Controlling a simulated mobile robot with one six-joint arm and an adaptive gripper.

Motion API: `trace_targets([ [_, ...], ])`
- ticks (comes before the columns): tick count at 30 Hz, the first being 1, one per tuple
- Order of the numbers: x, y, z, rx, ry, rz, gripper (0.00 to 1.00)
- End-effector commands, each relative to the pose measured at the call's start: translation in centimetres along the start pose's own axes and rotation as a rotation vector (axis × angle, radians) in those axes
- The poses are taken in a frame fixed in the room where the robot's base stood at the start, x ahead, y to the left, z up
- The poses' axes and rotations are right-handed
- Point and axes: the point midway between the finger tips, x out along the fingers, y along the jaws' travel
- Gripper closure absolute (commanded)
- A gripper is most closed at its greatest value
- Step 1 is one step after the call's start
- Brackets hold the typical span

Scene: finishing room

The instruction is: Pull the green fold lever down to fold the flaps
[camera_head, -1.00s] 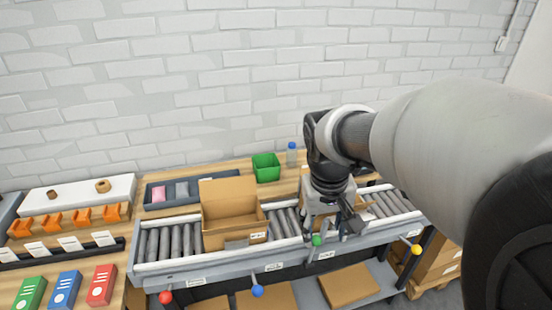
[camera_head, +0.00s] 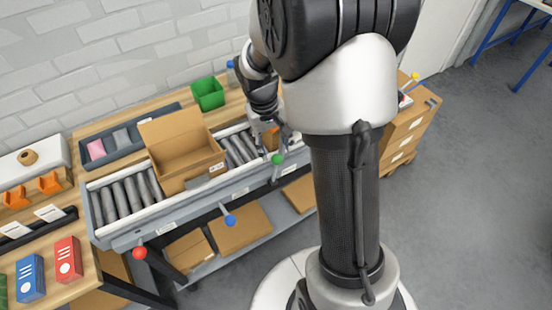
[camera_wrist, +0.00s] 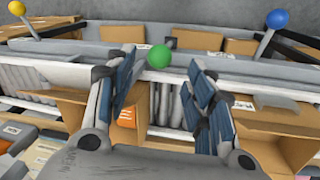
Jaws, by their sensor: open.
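The green ball knob (camera_head: 278,159) of the fold lever is at the front edge of the roller conveyor, just below my gripper (camera_head: 284,133). In the wrist view the green knob (camera_wrist: 159,57) appears between the two fingertips of my gripper (camera_wrist: 160,66). The fingers are apart with a gap on both sides of the knob, and no grip on it shows. The lever's rod is mostly hidden. A carton (camera_wrist: 125,132) with an orange label shows below the fingers in the wrist view. An open cardboard box (camera_head: 172,132) with a raised flap sits on the rollers to the left.
A blue knob (camera_head: 230,221) and a red knob (camera_head: 139,253) stick out along the conveyor front; a yellow knob (camera_head: 415,76) is at the right. A green bin (camera_head: 208,94) stands behind the conveyor. Cartons (camera_head: 239,228) lie on the lower shelf. Floor at the right is clear.

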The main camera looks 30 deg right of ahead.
Motion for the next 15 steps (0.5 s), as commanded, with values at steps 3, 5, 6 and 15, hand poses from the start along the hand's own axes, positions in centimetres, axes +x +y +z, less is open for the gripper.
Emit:
trace_targets([
  [3, 2.8, 0.0, 0.1, 0.000, -0.004, 0.000, 0.51],
  [5, 3.8, 0.0, 0.1, 0.000, -0.003, 0.000, 0.51],
  [6, 4.3, 0.0, 0.1, 0.000, -0.002, 0.000, 0.51],
  [15, 6.2, 0.0, 0.0, 0.000, 0.000, 0.000, 0.51],
])
